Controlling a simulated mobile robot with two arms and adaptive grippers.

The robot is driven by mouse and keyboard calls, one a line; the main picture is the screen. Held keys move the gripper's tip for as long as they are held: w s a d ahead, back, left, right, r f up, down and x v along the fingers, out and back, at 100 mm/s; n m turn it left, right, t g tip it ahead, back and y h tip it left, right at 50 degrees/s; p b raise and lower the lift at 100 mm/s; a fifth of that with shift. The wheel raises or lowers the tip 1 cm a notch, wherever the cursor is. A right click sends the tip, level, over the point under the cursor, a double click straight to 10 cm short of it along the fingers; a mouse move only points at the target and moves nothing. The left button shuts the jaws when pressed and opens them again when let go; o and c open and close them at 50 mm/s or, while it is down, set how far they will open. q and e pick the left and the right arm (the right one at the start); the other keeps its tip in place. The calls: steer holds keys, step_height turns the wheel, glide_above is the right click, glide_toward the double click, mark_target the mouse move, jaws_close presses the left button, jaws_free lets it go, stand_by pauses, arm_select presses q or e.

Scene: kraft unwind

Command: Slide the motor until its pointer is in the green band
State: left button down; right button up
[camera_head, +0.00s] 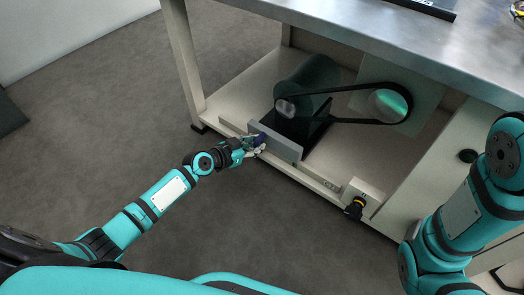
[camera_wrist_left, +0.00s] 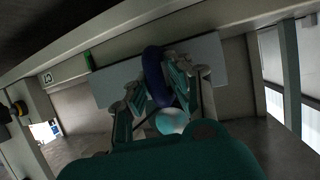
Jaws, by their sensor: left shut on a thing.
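The motor (camera_head: 312,75) is a dark green cylinder on a black base (camera_head: 297,122) on the bench's lower shelf. A grey plate (camera_head: 285,149) stands at the base's front and also shows in the left wrist view (camera_wrist_left: 112,88). My left gripper (camera_head: 257,144) is shut on the dark blue handle (camera_wrist_left: 154,72) at that plate; its fingers lie on both sides of it. A small green mark (camera_wrist_left: 90,61), perhaps the green band, shows on the pale rail beside the plate's upper left. I cannot make out the pointer. My right gripper is out of view.
A black belt (camera_head: 345,121) runs from the motor to a pulley (camera_head: 390,105). The steel bench top (camera_head: 400,40) overhangs the shelf. The floor in front is clear.

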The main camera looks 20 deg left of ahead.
arm_select(q)
steer(key=c, duration=1.2)
jaws_free()
steer(key=shift+s+d, duration=0.2)
steer(key=shift+d, duration=0.1)
steer(key=shift+c, duration=0.2)
steer(key=v, duration=1.2)
